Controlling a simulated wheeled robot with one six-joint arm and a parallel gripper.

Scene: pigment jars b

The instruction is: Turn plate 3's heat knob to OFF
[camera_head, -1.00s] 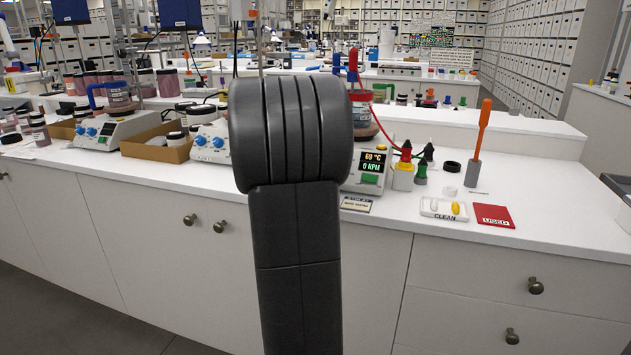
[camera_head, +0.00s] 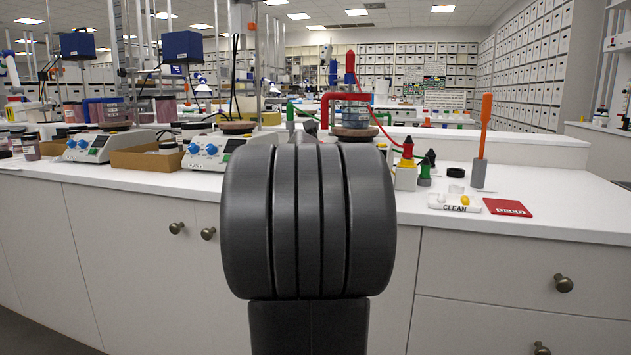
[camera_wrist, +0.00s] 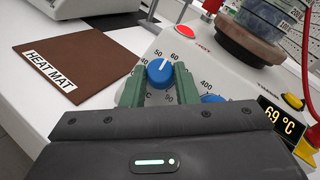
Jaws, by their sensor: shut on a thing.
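In the wrist view my gripper (camera_wrist: 160,88) has its two green fingers closed on the sides of a blue knob (camera_wrist: 159,71). The knob's white pointer mark points up, between 50 and 60 on its printed temperature scale. The knob sits on a white hot plate (camera_wrist: 205,65) whose display (camera_wrist: 283,117) reads 69 °C. A second blue knob (camera_wrist: 211,98), with a scale showing 400, is partly hidden behind my right finger. No plate number or OFF mark is readable. In the head view my arm hides my gripper and most of this hot plate.
A jar on a brown disc (camera_wrist: 245,42) stands on the plate, beside a red button (camera_wrist: 213,6). A brown HEAT MAT (camera_wrist: 75,60) lies left. Other hot plates (camera_head: 105,147) stand left.

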